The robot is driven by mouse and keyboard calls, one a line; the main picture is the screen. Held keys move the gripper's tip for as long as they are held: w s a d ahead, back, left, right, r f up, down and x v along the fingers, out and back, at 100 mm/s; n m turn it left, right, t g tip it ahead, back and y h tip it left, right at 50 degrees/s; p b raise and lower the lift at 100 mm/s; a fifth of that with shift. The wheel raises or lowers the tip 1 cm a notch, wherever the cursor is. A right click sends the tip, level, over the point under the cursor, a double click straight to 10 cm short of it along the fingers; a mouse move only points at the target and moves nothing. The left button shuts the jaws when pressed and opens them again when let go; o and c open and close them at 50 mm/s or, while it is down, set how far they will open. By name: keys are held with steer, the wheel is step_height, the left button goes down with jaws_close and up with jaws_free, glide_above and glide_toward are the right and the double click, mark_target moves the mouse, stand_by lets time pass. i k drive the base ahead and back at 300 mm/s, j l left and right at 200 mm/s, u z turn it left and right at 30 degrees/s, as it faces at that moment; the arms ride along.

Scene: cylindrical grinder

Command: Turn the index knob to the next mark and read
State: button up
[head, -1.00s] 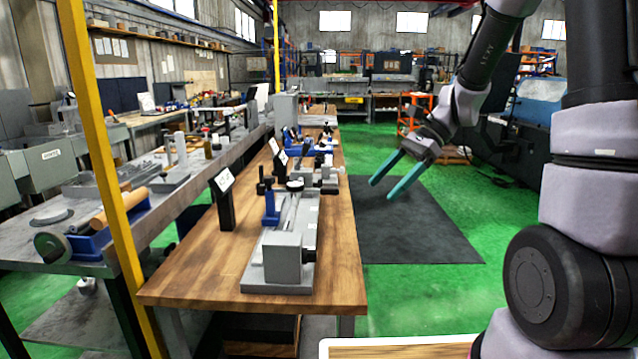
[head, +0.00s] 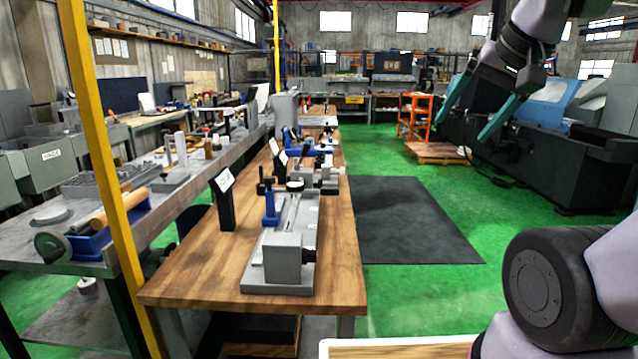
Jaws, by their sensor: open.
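The small cylindrical grinder (head: 274,260) stands on the near end of the wooden bench, a grey machine on a flat base with a block at its front. A small dark knob (head: 308,255) shows on the right side of that block; its marks are too small to read.
The wooden bench (head: 190,277) holds more fixtures behind the grinder and a black stand with a white card (head: 224,195) at its left. A yellow post (head: 99,170) rises at the left. A dark mat (head: 410,225) lies on open green floor right of the bench.

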mark_target(308, 257)
steer(key=i+l+u, duration=0.3)
steer(key=u, duration=0.2)
steer(key=i+l+u, duration=0.2)
steer(key=l+u, duration=0.25)
steer(key=i+l+u, duration=0.15)
steer(key=l+u, duration=0.2)
steer(key=u, duration=0.15)
